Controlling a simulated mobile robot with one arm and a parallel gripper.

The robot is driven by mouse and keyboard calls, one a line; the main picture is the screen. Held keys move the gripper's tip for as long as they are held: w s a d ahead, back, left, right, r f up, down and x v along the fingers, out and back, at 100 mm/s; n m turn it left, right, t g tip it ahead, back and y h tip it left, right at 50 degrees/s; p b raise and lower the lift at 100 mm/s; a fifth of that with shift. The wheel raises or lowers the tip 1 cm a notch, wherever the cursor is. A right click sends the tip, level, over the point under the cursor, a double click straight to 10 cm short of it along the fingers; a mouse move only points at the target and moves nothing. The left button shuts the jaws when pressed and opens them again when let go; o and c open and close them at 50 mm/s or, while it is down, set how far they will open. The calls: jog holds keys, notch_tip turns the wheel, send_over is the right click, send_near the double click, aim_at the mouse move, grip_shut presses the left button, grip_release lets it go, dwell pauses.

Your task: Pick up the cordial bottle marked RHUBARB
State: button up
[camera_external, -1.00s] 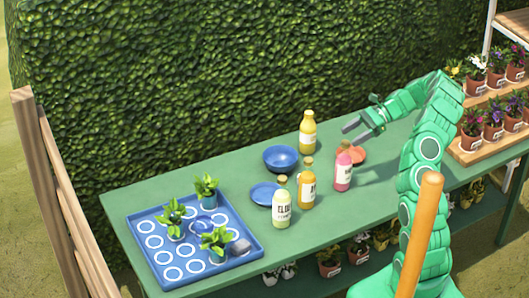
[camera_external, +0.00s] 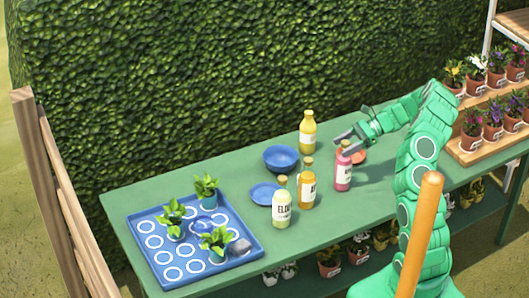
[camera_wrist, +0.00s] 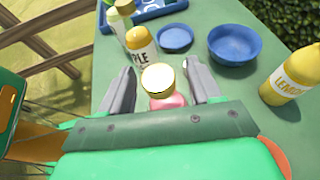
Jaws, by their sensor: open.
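A pink bottle (camera_external: 343,178) stands upright on the green table; its label is too small to read. In the wrist view its gold cap (camera_wrist: 158,80) and some pink body show between my fingers, the label hidden. My gripper (camera_external: 343,143) is open around the top of this bottle, with a finger on either side in the wrist view (camera_wrist: 160,68). Other bottles are a pale green one marked ELD… (camera_external: 282,209), an amber one (camera_external: 307,190) whose label ends in PLE in the wrist view (camera_wrist: 140,42), and a yellow one marked LEMON (camera_wrist: 289,80).
An orange dish (camera_external: 358,156) is right behind the pink bottle. A blue tray (camera_external: 150,262) holds potted plants at the left end. A hedge (camera_external: 200,80) stands behind.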

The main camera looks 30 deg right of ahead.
jog(key=shift+x, duration=1)
jog(key=shift+c, duration=0.4)
grip_shut()
